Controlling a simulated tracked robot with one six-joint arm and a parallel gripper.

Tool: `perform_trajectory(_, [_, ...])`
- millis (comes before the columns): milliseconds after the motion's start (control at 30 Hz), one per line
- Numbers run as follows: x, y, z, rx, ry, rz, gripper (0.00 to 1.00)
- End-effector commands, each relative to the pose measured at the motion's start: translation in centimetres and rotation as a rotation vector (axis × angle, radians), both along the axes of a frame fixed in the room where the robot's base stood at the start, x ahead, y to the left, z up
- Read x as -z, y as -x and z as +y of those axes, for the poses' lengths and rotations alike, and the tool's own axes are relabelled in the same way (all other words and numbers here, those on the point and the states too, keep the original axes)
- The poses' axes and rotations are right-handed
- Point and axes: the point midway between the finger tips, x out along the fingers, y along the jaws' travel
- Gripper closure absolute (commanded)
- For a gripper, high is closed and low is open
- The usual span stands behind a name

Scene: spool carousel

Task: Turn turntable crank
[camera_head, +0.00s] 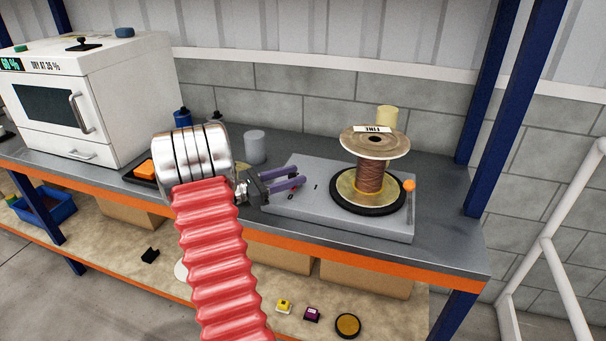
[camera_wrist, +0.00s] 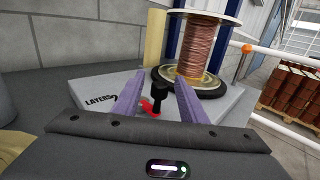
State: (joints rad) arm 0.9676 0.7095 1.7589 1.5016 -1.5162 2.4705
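The turntable is a dark round plate (camera_head: 345,201) on a grey base box (camera_head: 300,213), carrying a copper wire spool (camera_head: 370,178). An orange knob (camera_head: 409,185), which looks like the crank handle, stands at the plate's right side; it also shows in the wrist view (camera_wrist: 247,48). My gripper (camera_head: 300,177) is over the left part of the base, left of the turntable and well apart from the orange knob. Its purple fingers are apart. In the wrist view, a black knob with a red pointer (camera_wrist: 157,98) shows between the fingers (camera_wrist: 160,82); contact cannot be told.
A white dryer box (camera_head: 95,95) stands on the bench at left. A grey cylinder (camera_head: 255,147) and a blue jar (camera_head: 183,118) stand behind my arm. Blue rack posts (camera_head: 485,85) and a white rail (camera_head: 550,240) are at right. The bench front right is clear.

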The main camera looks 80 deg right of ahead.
Motion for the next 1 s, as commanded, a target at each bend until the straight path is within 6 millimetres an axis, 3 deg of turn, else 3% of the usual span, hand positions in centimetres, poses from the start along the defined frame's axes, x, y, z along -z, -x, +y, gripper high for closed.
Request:
perform_trajectory(300, [0.0, 2.9, -2.4, 0.001, 0.0, 0.0, 0.62])
perform_trajectory(667, [0.0, 3.2, -2.6, -0.001, 0.0, 0.0, 0.62])
perform_trajectory(1000, [0.0, 3.1, -2.6, -0.001, 0.0, 0.0, 0.85])
